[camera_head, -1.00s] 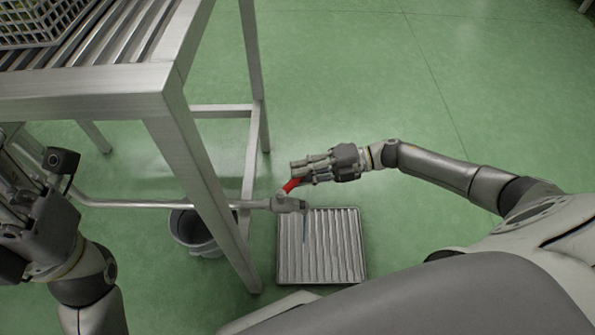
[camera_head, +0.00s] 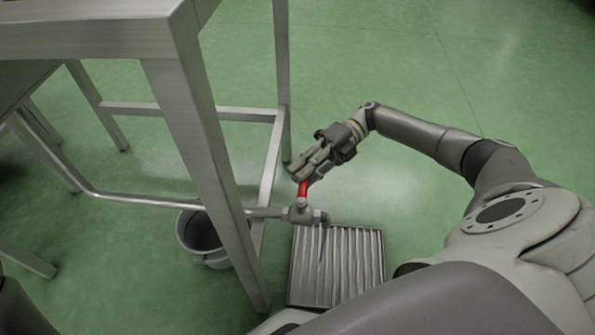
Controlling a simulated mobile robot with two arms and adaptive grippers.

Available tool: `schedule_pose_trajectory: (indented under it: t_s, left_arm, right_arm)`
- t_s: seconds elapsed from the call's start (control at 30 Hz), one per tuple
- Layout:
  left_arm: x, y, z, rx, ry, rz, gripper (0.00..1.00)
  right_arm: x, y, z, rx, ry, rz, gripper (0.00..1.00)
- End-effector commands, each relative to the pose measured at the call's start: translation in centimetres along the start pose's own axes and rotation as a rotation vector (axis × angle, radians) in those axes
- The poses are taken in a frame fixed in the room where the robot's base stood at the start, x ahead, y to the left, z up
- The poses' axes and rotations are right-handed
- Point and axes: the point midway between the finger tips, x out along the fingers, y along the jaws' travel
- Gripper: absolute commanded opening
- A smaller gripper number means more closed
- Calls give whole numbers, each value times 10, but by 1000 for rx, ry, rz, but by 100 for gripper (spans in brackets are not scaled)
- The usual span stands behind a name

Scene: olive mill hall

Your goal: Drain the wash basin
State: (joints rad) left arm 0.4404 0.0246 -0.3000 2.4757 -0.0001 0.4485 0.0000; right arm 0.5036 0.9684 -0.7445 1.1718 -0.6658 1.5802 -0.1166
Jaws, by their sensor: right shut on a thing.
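A metal drain pipe (camera_head: 150,202) runs low across the view to a valve (camera_head: 300,214) with a short outlet at its right end. The valve has a red handle (camera_head: 303,189) that stands up from its body. My right gripper (camera_head: 300,172) is shut on the red handle, and its fingers hide the handle's upper end. A thin bluish streak (camera_head: 322,245) hangs below the outlet, over a ribbed metal floor grate (camera_head: 370,265). I cannot tell for sure whether it is water. The basin itself is not clearly in view. My left gripper is out of the picture.
A steel table frame (camera_head: 195,110) stands at left, with its front leg between me and the pipe. A grey bucket (camera_head: 205,250) stands on the floor behind that leg, left of the grate. The green floor at the right and back is clear.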

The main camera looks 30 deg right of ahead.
Motion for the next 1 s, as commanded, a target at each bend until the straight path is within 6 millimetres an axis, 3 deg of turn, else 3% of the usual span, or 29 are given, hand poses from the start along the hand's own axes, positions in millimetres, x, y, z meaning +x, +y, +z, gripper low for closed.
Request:
schedule_pose_trajectory:
  t_s: [0.53, 0.57, 0.67, 1.0]
  left_arm:
    - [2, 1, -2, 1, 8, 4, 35]
    - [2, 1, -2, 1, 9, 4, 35]
    - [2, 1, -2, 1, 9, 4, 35]
    - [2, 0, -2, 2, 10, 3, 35]
  right_arm:
    - [-2, -1, 0, -4, 10, -3, 0]
    - [-2, -1, 0, -4, 10, -3, 20]
    - [-1, 0, 0, -4, 11, -2, 33]
    - [-3, -1, -1, -4, 12, -3, 35]
